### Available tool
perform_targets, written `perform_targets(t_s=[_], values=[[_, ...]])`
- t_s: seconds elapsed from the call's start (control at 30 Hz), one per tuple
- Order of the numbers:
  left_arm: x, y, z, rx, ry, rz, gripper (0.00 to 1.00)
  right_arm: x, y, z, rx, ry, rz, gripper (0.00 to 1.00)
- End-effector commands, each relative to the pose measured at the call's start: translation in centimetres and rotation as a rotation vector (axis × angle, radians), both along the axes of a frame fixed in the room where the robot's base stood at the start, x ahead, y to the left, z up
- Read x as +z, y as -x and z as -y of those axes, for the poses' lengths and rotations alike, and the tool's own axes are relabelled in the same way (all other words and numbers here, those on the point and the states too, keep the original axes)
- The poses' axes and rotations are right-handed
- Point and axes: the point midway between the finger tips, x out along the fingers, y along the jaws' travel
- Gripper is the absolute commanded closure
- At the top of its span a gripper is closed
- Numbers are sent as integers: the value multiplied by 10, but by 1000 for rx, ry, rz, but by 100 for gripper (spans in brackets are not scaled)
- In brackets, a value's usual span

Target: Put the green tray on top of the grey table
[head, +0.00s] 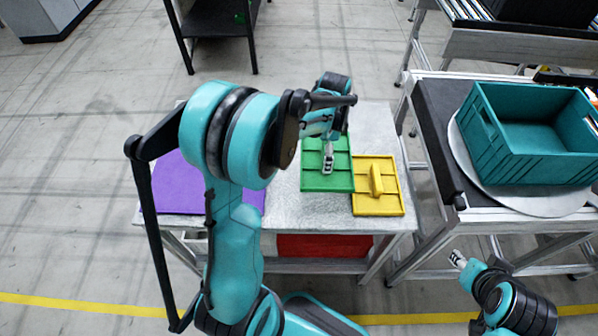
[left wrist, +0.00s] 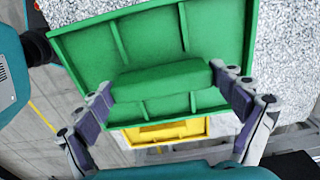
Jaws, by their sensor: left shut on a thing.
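The green tray (head: 316,181) has raised ribs and a central handle. In the head view it is over the grey table (head: 285,210), left of the yellow tray (head: 391,203). My left gripper (head: 328,160) is above it. In the left wrist view my left gripper (left wrist: 168,95) is shut on the handle of the green tray (left wrist: 150,40), one finger at each end. There the green tray partly covers the yellow tray (left wrist: 165,133). I cannot tell its height above the tabletop. My right gripper (head: 458,259) is off to the lower right, apart from the trays; its fingers are too small to judge.
A purple mat (head: 178,187) lies on the left of the grey table, partly hidden by my left arm. A red thing (head: 320,246) is below the tabletop. On the right, a teal crate (head: 540,162) stands on a round plate (head: 468,165) on another table.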

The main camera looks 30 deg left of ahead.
Motion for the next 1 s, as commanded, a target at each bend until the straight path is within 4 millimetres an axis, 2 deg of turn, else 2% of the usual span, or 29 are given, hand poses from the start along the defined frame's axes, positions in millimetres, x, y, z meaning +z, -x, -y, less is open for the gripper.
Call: perform_targets(t_s=[0.03,0.1,0.33,0.47,0.73,1.0], values=[[-11,12,-7,5,0,0,43,-7,0,0,0,0,0,60],[-21,26,-15,5,0,0,43,-12,0,0,0,0,0,60],[-41,57,-32,3,0,0,43,-22,0,0,0,0,0,60],[-45,61,-35,2,0,0,43,-23,0,0,0,0,0,60],[-82,60,-35,2,0,0,43,-41,0,0,0,0,0,60],[-82,60,-34,2,0,0,43,-40,0,0,0,0,0,60]])
